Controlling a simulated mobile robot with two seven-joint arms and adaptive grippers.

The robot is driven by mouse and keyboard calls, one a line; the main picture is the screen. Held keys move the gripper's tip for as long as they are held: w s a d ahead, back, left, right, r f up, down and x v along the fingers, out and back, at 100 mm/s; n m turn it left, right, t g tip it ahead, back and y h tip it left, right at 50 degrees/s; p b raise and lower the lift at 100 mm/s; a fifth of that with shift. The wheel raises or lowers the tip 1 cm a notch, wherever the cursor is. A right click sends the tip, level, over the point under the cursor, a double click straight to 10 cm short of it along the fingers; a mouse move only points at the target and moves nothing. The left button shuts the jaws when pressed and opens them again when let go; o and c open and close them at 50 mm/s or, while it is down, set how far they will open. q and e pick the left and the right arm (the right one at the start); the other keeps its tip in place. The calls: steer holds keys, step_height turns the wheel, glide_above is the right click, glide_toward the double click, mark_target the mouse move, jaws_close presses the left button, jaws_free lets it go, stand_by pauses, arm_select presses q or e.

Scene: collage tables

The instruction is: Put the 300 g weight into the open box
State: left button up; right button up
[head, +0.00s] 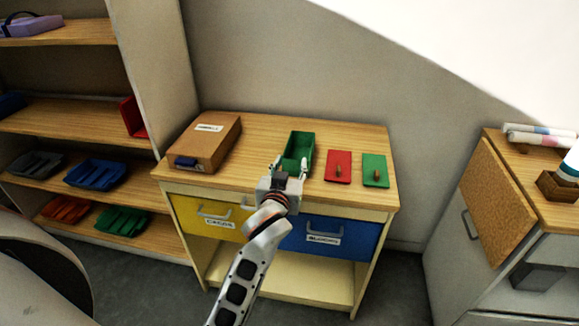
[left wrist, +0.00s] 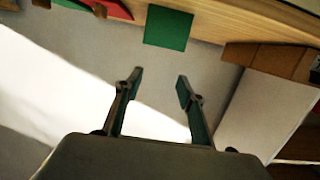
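An open green box (head: 298,146) stands on the wooden table, empty as far as I can see into it; its outside also shows in the left wrist view (left wrist: 168,27). My left gripper (head: 290,166) is in front of the box's near end in the head view. In the left wrist view the left gripper (left wrist: 158,85) has its fingers apart with nothing between them, clear of the box. I cannot make out a 300 g weight in either view. My right gripper is in neither view.
A red lid (head: 338,167) and a green lid (head: 375,171), each with a knob, lie right of the box. A labelled brown box (head: 205,143) stands left. Yellow (head: 211,219) and blue (head: 328,240) drawers sit below. Shelves with trays (head: 95,174) stand left, a cabinet (head: 474,228) right.

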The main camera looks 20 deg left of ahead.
arm_select(q)
steer(key=s+d+f+m+g+h, duration=0.2)
steer(key=s+d+f+m+h, duration=0.1)
steer(key=s+f, duration=1.1)
steer(key=s+d+f+m+g+h, duration=0.3)
steer(key=s+d+f+m, duration=0.1)
steer(key=s+f, duration=1)
steer(key=shift+s+f+h, duration=0.3)
steer(key=shift+h, duration=0.1)
